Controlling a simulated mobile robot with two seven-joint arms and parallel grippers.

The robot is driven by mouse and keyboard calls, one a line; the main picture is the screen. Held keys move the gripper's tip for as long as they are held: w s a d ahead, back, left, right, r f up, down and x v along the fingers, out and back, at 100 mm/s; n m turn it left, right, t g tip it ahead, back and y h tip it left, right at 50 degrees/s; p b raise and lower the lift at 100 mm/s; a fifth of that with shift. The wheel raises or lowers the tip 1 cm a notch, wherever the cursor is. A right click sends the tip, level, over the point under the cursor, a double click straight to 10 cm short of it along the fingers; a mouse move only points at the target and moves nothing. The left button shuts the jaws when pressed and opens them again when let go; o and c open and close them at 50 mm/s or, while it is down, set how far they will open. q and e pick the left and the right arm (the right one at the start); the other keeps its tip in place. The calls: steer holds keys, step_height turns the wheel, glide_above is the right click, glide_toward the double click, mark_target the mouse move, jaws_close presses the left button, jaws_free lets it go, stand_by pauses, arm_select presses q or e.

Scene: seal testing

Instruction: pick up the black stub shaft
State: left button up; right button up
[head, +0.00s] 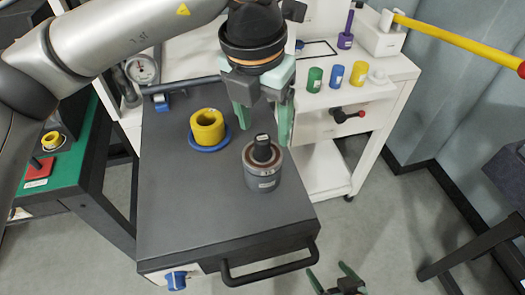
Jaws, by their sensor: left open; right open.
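The black stub shaft (262,148) stands upright in the centre of a grey cylindrical housing (262,180) on the dark cart top. A brown ring surrounds the shaft at the housing's top. My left gripper (263,132) points down over the housing with its green fingers open and empty. In the picture, the shaft's top shows between the fingertips; the exact height gap is hard to tell. My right gripper (332,274) is open and empty at the bottom edge, below and right of the cart handle, only partly in view.
A yellow ring part (207,127) sits on a blue ring (223,141) left of the housing. The cart (200,220) has a black front handle (270,268). A white bench (390,75) holds green, blue and yellow cylinders behind. A yellow-handled lever (455,38) extends at upper right.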

mark_target(263, 138)
arm_select(q)
steer(key=f, duration=0.2)
steer(key=w+f, duration=0.1)
steer(key=f, duration=0.2)
steer(key=shift+w+p, duration=0.15)
steer(key=shift+p, duration=0.2)
steer(key=shift+c, duration=0.2)
jaws_close()
steer(key=shift+r, duration=0.1)
stand_by(0.7)
